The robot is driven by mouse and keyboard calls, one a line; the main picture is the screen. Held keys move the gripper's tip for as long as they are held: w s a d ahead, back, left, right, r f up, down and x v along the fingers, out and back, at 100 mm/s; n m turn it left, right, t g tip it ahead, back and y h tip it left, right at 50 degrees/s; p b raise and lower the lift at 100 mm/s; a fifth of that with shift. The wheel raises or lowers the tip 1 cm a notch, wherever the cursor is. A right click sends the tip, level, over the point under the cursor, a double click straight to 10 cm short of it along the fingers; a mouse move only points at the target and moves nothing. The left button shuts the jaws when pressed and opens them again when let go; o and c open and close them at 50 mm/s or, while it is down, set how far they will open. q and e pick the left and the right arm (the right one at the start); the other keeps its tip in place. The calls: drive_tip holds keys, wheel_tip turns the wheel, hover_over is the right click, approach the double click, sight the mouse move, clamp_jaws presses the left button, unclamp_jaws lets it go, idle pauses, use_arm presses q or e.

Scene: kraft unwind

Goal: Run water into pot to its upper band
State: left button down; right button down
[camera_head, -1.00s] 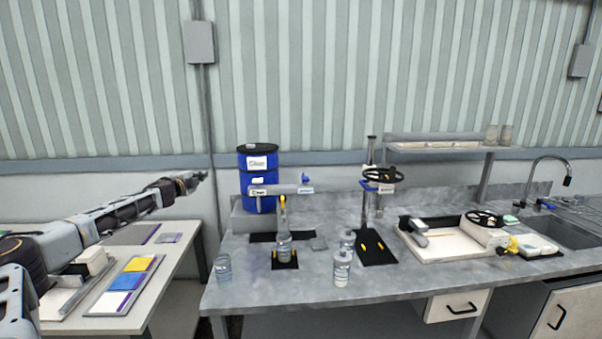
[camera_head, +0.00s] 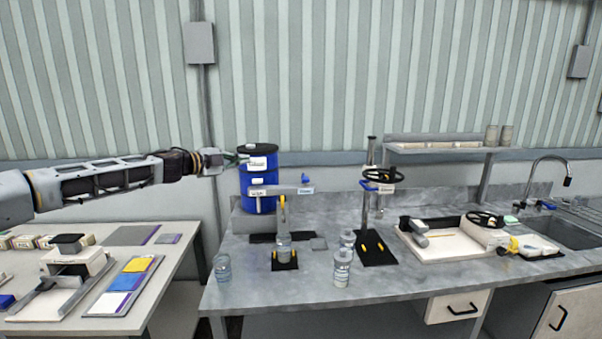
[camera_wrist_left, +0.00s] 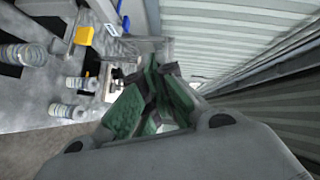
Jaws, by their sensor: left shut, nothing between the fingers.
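A clear pot-like vessel (camera_head: 284,246) with a pale band stands upright on a black pad (camera_head: 285,264), below a yellow spout piece (camera_head: 283,212). The water level in the vessel is too small to tell. My left gripper (camera_head: 239,158) is shut and empty, high at the drum's upper left; whether it touches the drum is unclear. Its green-padded fingers (camera_wrist_left: 153,72) show in the left wrist view. My right gripper is out of view.
Similar clear vessels stand at the left (camera_head: 222,268) and middle (camera_head: 342,268) of the grey counter (camera_head: 310,290). A handwheel stand (camera_head: 383,174), a white tray (camera_head: 445,252) and a sink tap (camera_head: 545,165) are to the right. A side table (camera_head: 185,258) stands left.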

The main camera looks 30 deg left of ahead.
use_arm(q)
drive_tip(key=s+d+f+n+g+h, duration=0.2)
drive_tip(key=s+d+g+h, duration=0.1)
drive_tip(key=d, duration=0.7)
drive_tip(key=s+d+f+n+g+h, duration=0.2)
drive_tip(key=s+d+h, duration=0.3)
drive_tip(key=d, duration=0.6)
drive_tip(key=shift+s+d+f+g+h, duration=0.25)
drive_tip(key=shift+s+f+g, duration=0.2)
drive_tip(key=shift+f+g, duration=0.3)
drive_tip(key=shift+n, duration=0.3)
